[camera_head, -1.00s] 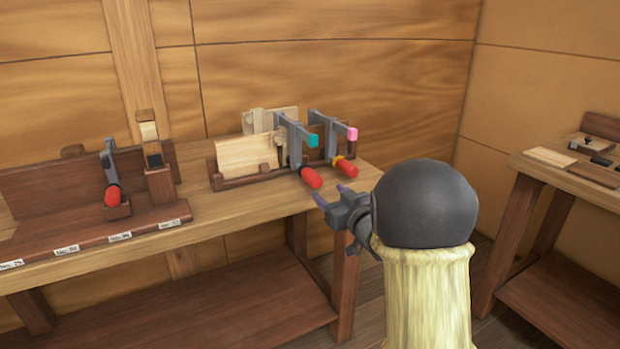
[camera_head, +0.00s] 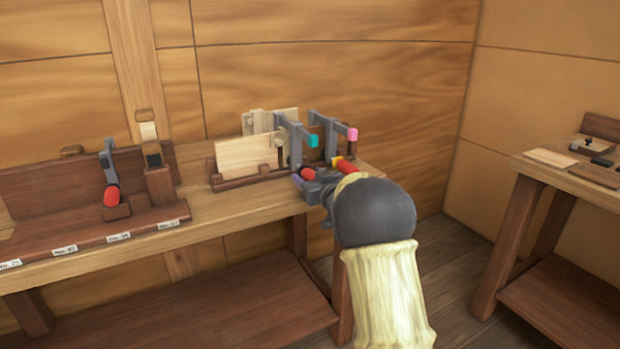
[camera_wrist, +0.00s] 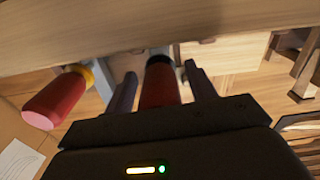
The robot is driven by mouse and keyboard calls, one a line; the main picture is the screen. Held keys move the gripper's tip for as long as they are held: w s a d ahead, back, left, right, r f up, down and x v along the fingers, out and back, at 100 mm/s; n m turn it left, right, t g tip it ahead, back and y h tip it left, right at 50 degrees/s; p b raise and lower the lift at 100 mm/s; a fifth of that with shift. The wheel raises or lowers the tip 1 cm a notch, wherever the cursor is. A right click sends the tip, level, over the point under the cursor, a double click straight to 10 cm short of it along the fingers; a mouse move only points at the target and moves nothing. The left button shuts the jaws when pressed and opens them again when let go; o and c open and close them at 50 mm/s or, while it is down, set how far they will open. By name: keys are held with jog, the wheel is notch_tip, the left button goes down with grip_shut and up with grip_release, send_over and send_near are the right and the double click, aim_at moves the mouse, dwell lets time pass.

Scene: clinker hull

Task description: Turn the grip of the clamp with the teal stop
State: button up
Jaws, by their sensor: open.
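The clamp with the teal stop (camera_head: 312,141) stands at the right end of the bench, its grey bar upright beside a pale board. Its red grip (camera_head: 307,173) points toward me, partly hidden by my gripper (camera_head: 309,183). In the wrist view the red grip (camera_wrist: 160,84) with a dark collar lies between the two fingers of my open gripper (camera_wrist: 163,88). A gap shows at each side of the grip; its near end is hidden by the gripper body.
A second clamp with a pink stop (camera_head: 352,134) stands just right; its red grip (camera_wrist: 55,100) with a yellow collar is close beside my gripper. A wooden rack (camera_head: 225,182) holds pale boards. Another clamp (camera_head: 110,170) stands far left. A side bench (camera_head: 540,183) is at right.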

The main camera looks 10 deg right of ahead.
jog(key=c, duration=1)
jog(key=shift+n, duration=0.3)
jog(key=n+b, duration=0.2)
jog(key=n, duration=0.2)
jog(key=shift+f+b, duration=0.15)
jog(key=shift+b, duration=0.25)
jog(key=n+b, duration=0.1)
jog(key=n, duration=0.1)
jog(key=shift+n+b, duration=0.7)
jog(key=shift+n, duration=0.3)
jog(key=shift+r, duration=0.2)
